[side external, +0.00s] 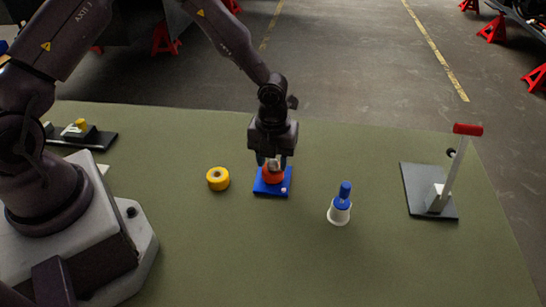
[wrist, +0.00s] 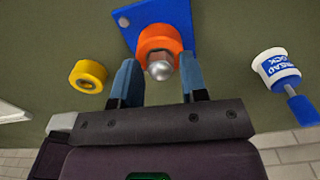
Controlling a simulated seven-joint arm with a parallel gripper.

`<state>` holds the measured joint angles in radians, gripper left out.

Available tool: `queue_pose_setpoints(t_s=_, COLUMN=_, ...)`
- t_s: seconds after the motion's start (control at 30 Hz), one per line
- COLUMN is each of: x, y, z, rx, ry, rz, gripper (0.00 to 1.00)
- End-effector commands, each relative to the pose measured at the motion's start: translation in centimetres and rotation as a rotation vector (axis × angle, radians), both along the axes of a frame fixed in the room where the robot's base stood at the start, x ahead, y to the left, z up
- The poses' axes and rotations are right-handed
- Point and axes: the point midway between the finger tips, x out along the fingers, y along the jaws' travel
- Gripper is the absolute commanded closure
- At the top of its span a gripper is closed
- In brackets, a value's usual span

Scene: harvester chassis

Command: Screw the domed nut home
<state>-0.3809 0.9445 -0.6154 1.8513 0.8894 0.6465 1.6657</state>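The silver domed nut (wrist: 160,68) sits over an orange round collar (wrist: 154,41) on a blue plate (wrist: 173,12). In the side view the orange collar (side external: 273,176) and blue plate (side external: 264,188) are on the table beneath my gripper (side external: 273,162). In the wrist view my gripper (wrist: 158,79) has its two blue-grey fingers spread, one on each side of the nut, with a visible gap to it. The nut is mostly hidden by the fingers in the side view, and its thread cannot be seen.
A yellow roll (side external: 218,179) lies left of the plate. A white bottle with a blue cap (side external: 340,208) stands to the right. A lever stand with a red handle (side external: 467,129) is at far right. A dark block with a yellow knob (side external: 80,127) sits at back left. Green table is clear between.

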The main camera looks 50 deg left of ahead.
Motion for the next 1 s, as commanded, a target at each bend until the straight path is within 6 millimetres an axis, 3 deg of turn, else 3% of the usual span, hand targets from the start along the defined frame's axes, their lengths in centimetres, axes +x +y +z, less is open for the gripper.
queue_pose_setpoints(t_s=0.17, x=0.01, y=-0.03, z=0.02, rx=0.0, ry=-0.001, rz=0.204, gripper=0.6)
queue_pose_setpoints(t_s=0.47, x=0.0, y=-0.01, z=0.0, rx=0.0, ry=0.0, rz=0.242, gripper=0.6)
queue_pose_setpoints(t_s=0.77, x=0.0, y=-0.02, z=0.01, rx=0.0, ry=-0.001, rz=0.642, gripper=0.6)
queue_pose_setpoints(t_s=1.0, x=0.0, y=0.0, z=-0.01, rx=0.0, ry=0.0, rz=0.675, gripper=0.6)
